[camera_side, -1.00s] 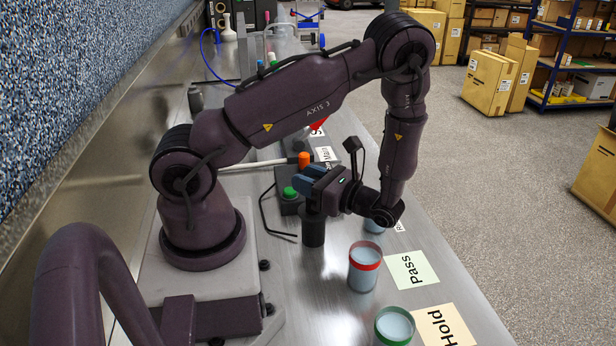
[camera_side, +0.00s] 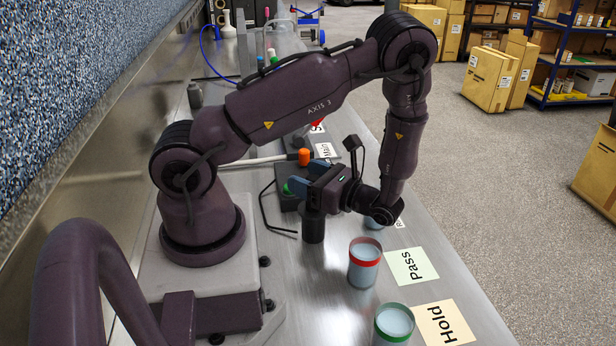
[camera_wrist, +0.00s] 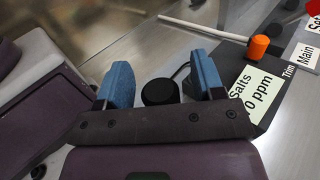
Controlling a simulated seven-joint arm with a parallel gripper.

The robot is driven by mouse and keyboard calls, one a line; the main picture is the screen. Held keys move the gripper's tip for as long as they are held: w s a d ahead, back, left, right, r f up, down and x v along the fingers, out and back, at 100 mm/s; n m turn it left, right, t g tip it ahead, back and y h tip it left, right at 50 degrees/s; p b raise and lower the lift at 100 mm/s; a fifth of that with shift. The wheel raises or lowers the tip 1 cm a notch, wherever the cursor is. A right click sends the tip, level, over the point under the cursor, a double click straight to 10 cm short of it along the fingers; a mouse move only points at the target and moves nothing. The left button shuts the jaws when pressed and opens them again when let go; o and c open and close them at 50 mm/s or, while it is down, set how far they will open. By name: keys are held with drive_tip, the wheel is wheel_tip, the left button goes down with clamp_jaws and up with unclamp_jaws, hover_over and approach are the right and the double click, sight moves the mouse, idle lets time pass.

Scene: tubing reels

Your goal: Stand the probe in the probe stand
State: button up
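A black upright cylinder (camera_side: 313,228) stands on the bench below my gripper (camera_side: 310,178) in the side view. In the wrist view its round dark top (camera_wrist: 160,92) shows between my two blue fingers, with gaps on both sides. I cannot tell whether this is the probe stand alone or the stand with the probe in it; no separate probe is clear. My gripper (camera_wrist: 160,85) is open. A thin dark cable (camera_side: 264,212) curves on the bench to the left of the cylinder.
A box with an orange knob (camera_side: 304,157) and a white rod (camera_side: 255,160) lies behind. A red-rimmed cup (camera_side: 364,262) and a green-rimmed cup (camera_side: 394,324) stand in front, beside the Pass card (camera_side: 412,266) and Hold card (camera_side: 443,323). A third cup is partly hidden behind my wrist.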

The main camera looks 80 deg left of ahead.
drive_tip(key=shift+w, duration=0.1)
drive_tip(key=v, duration=1.2)
drive_tip(key=s+d+r+n+t+h, duration=0.2)
drive_tip(key=r+n+t+h, duration=0.1)
drive_tip(key=r+t, duration=0.3)
drive_tip(key=s+d+r+n+t+h, duration=0.2)
drive_tip(key=r+t+h, duration=0.3)
drive_tip(key=r, duration=0.4)
drive_tip(key=s+d+r+n+t+h, duration=0.3)
drive_tip(key=s+r+n+t+h, duration=0.1)
drive_tip(key=r+t, duration=0.3)
drive_tip(key=shift+r+h, duration=0.15)
drive_tip(key=shift+h, duration=0.25)
